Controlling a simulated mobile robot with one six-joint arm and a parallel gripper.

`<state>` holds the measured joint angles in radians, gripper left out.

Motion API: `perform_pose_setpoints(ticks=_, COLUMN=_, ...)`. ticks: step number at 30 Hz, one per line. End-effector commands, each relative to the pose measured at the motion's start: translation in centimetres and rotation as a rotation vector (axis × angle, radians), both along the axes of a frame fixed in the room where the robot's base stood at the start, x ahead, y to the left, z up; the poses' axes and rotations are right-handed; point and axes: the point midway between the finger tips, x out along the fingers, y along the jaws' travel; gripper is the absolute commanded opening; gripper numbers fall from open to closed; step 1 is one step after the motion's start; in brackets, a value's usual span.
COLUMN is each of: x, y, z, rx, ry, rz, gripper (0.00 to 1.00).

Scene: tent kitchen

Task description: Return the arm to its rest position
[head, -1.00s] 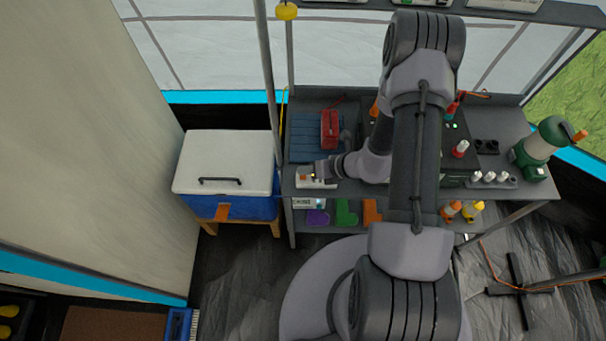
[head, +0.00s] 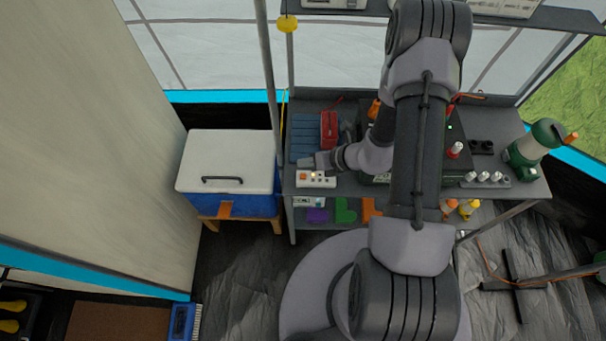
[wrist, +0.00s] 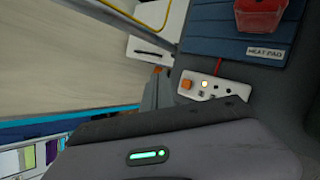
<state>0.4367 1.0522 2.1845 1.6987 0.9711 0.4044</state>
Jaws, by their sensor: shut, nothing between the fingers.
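My arm reaches over the grey workbench (head: 520,185) in the head view, bent at the elbow. My gripper (head: 304,164) is at its end, over the bench's left part, just behind a white control box (head: 330,184) with an orange button. The gripper is shut and holds nothing. In the wrist view the control box (wrist: 217,88) lies beyond my dark gripper body, with its orange button and a lit lamp in sight. The gap between gripper and box is hard to judge.
A blue heat pad (head: 303,130) with a red container (head: 329,128) lies behind the gripper. A white-lidded cooler (head: 228,155) stands left, past a thin pole (head: 268,70). A shelf (head: 560,14) hangs above. A green lantern-like vessel (head: 540,142) stands right.

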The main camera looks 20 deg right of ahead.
Motion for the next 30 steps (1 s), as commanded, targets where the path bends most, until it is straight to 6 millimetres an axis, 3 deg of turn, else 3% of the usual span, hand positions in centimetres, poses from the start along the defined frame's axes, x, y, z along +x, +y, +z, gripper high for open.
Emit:
perform_pose_setpoints(ticks=8, x=0.0, y=0.0, z=0.0, rx=0.0, ry=0.0, rz=0.0, gripper=0.0)
perform_pose_setpoints(ticks=11, x=0.6, y=0.5, z=1.3, rx=-0.017, ry=-0.039, rz=0.055, gripper=0.0)
perform_pose_setpoints(ticks=14, x=1.7, y=2.8, z=6.9, rx=-0.098, ry=-0.203, rz=0.299, gripper=0.0)
perform_pose_setpoints(ticks=16, x=1.0, y=5.3, z=12.3, rx=-0.204, ry=-0.369, rz=0.568, gripper=0.0)
perform_pose_setpoints(ticks=18, x=-1.3, y=7.6, z=17.0, rx=-0.335, ry=-0.53, rz=0.852, gripper=0.0)
perform_pose_setpoints(ticks=21, x=-6.0, y=9.4, z=21.8, rx=-0.558, ry=-0.732, rz=1.241, gripper=0.0)
perform_pose_setpoints(ticks=23, x=-9.0, y=9.6, z=23.7, rx=-0.715, ry=-0.835, rz=1.464, gripper=0.0)
perform_pose_setpoints(ticks=27, x=-14.8, y=7.9, z=26.1, rx=-1.102, ry=-0.976, rz=1.892, gripper=0.0)
perform_pose_setpoints(ticks=30, x=-17.0, y=6.2, z=27.0, rx=-1.321, ry=-0.998, rz=2.078, gripper=0.0)
